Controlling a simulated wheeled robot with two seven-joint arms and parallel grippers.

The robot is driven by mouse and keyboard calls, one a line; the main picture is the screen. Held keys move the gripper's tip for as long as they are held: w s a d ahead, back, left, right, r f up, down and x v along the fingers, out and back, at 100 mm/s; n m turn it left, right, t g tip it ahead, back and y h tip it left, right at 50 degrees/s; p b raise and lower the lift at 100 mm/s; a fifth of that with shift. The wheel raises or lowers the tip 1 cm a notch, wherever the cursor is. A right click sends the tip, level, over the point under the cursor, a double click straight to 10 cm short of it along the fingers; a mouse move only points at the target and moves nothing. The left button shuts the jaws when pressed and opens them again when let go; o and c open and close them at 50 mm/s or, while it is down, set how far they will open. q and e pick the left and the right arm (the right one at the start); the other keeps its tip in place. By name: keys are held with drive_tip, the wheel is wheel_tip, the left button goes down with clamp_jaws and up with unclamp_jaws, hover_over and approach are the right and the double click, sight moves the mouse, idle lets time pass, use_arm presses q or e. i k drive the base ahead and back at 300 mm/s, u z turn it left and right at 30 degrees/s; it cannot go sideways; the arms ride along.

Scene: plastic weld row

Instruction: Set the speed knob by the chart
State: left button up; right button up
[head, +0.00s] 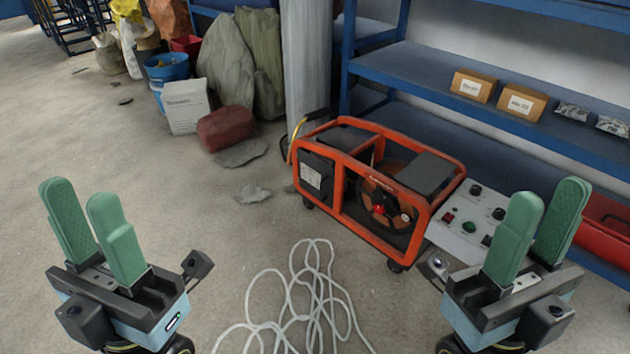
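A light grey control panel (455,240) with several small knobs and buttons lies at the right, beside an orange-framed machine (375,190). Black knobs show near its top edge, with a green button (469,227) and a red one (448,217). My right gripper (548,215) is open and empty, in front of the panel's right part, and hides some of it. My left gripper (82,215) is open and empty over the floor at the left, far from the panel. I cannot read any chart or tell which knob sets speed.
A white hose or cable (310,300) lies in loops on the floor between my grippers. A blue shelf (450,80) with boxes (521,102) stands behind. Sacks, a blue bucket (166,68) and a red bundle (226,129) are at the back left. The left floor is mostly clear.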

sight(475, 190)
drive_tip(key=z, duration=1.7)
drive_tip(key=i, duration=0.55)
drive_tip(key=z, duration=0.55)
drive_tip(key=i, duration=0.8)
drive_tip(key=u, duration=0.85)
drive_tip(key=i, duration=0.5)
drive_tip(key=u, duration=0.55)
